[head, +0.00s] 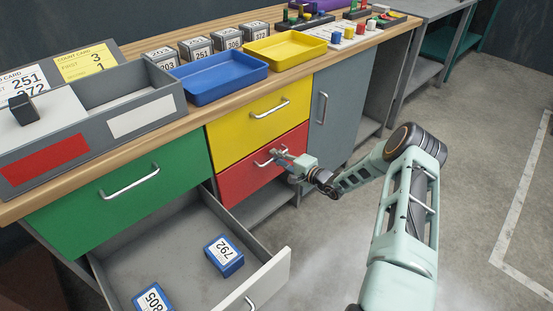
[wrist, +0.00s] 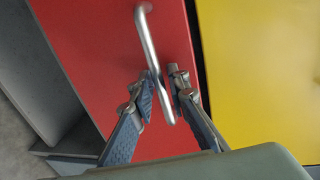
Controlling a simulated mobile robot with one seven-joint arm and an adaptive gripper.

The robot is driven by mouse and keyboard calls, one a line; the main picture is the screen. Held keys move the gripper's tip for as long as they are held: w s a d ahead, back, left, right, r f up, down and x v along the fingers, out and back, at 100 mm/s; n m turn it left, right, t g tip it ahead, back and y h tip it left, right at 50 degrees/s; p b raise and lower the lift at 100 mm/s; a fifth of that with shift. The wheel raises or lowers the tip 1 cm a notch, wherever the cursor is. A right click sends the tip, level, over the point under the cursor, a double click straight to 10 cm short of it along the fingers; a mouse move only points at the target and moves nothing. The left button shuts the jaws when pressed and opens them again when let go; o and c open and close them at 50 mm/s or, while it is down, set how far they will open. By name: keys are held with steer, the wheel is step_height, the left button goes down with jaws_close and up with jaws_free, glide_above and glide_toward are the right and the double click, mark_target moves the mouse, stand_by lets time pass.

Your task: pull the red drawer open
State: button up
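The red drawer (head: 262,165) sits under the yellow drawer on the right side of the bench, its front flush with its neighbours, so it stands closed. Its silver bar handle (wrist: 148,38) runs nearly upright in the wrist view. My gripper (head: 277,158) is at this handle in the head view. In the wrist view my gripper (wrist: 163,82) has one finger on each side of the handle's lower part. A narrow gap shows between the right fingertip and the bar, so the fingers look open. Whether the left finger touches the bar is unclear.
A white-fronted drawer (head: 262,284) stands open at lower left, with blue numbered boxes (head: 224,255) inside. The yellow drawer (head: 235,128) is above, the green drawer (head: 120,205) left, a grey cabinet door (head: 340,105) right. The floor (head: 470,190) right of my arm is clear.

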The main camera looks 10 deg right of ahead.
steer(key=shift+w, duration=0.1)
steer(key=shift+c, duration=0.3)
jaws_close()
steer(key=f+p+v, duration=0.1)
steer(key=f+v, duration=0.2)
steer(key=v, duration=1.4)
steer(key=s+f+p+v, duration=0.1)
steer(key=f+v, duration=0.2)
steer(key=v, duration=1.3)
steer(key=shift+s+d+f, duration=0.35)
steer(key=shift+s+d, duration=0.1)
steer(key=shift+o, duration=0.3)
jaws_free()
